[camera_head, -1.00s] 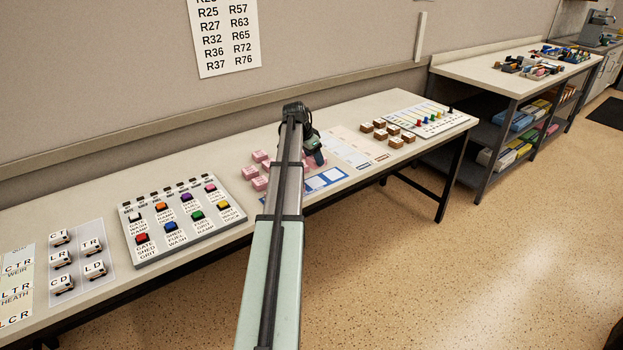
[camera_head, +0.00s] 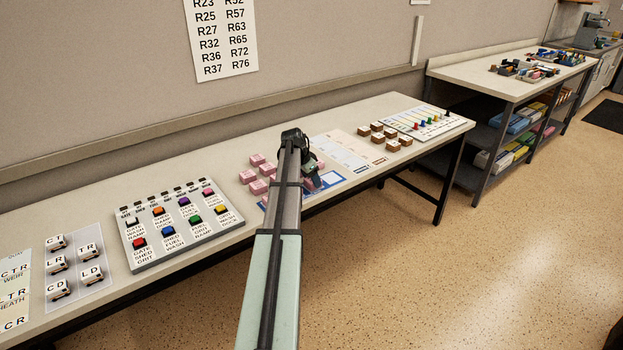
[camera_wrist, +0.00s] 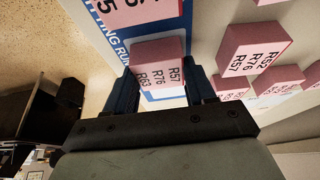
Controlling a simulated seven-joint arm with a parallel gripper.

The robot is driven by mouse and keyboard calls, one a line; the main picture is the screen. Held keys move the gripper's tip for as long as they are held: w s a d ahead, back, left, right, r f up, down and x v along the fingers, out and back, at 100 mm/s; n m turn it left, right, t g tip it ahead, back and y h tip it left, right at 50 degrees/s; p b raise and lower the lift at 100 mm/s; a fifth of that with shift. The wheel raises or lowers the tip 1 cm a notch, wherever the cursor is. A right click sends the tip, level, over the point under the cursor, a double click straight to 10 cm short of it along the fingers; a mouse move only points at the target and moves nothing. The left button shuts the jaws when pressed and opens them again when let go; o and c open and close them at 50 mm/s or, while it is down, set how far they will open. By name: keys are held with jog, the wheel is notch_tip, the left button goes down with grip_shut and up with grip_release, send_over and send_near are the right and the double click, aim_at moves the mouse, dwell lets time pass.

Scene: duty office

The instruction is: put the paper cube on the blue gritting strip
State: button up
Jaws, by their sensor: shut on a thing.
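My gripper (camera_wrist: 161,88) is shut on a pink paper cube (camera_wrist: 158,50) labelled R63, R76, R57; the cube sits between both fingers in the wrist view. The blue-bordered gritting strip (camera_wrist: 110,35), with part of its lettering showing, lies beneath and beside it. Whether the held cube touches the strip I cannot tell. Another pink cube (camera_wrist: 135,10) is over the strip at the top of the wrist view. In the head view my gripper (camera_head: 312,178) is low over the strip (camera_head: 334,177), and my arm hides part of the strip and the held cube.
Several more pink cubes (camera_wrist: 255,48) stand close to the right of my gripper in the wrist view. In the head view a button panel (camera_head: 178,222) lies to the left, and brown blocks (camera_head: 391,143) and a peg board (camera_head: 428,121) to the right.

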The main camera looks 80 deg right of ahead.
jog(key=shift+f, duration=0.1)
jog(key=o, duration=1)
jog(key=shift+o, duration=0.2)
jog(key=v, duration=1.2)
